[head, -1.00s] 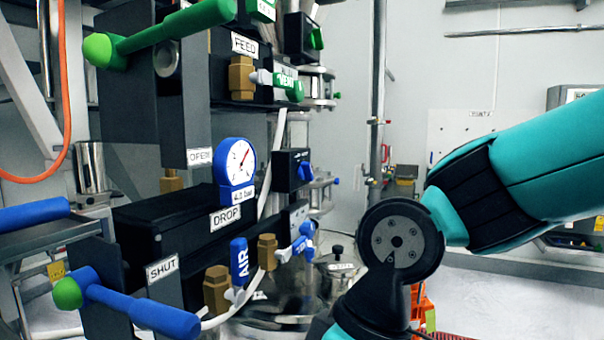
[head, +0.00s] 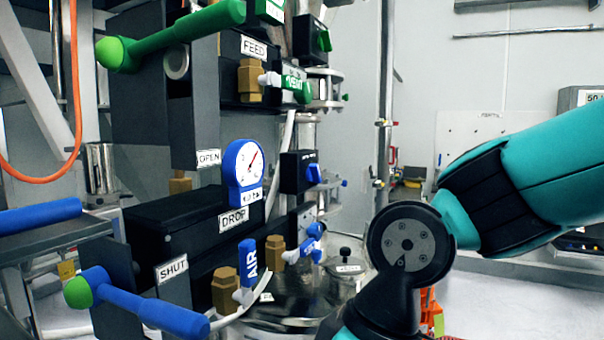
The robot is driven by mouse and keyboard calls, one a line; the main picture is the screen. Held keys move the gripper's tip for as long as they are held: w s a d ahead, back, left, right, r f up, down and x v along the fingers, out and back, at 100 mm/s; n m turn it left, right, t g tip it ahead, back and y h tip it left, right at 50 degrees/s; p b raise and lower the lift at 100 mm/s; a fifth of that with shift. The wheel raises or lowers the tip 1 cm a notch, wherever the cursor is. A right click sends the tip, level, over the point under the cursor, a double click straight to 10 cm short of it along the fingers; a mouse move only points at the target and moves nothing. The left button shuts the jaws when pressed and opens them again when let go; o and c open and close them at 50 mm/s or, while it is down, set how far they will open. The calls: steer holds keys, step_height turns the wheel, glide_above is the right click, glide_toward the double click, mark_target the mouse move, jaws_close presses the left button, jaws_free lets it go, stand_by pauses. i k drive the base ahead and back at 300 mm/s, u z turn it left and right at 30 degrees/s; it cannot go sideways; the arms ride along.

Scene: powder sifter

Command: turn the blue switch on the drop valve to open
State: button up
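The drop valve carries a white DROP label (head: 234,220) on a dark block at centre left. A small blue switch (head: 313,173) sits on the front of a black box (head: 292,176) to the right of the gauge; its exact setting is too small to read. A long blue lever (head: 150,308) with a green end cap stands lower left, beside the SHUT label (head: 172,268). An OPEN label (head: 208,158) is higher up. My gripper is out of view; my teal and black arm enters from the right and its lower link leaves the bottom edge.
A blue pressure gauge (head: 243,172) sits above DROP. A blue AIR handle (head: 248,262) and brass fittings (head: 225,290) are below. A green lever (head: 175,36) and green switch (head: 322,38) belong to the FEED level (head: 254,46).

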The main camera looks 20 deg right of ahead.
mark_target(313, 175)
steer(key=u, duration=1.55)
steer(key=k, duration=0.85)
steer(key=z, duration=1.5)
steer(key=i, duration=0.5)
steer(key=u, duration=0.1)
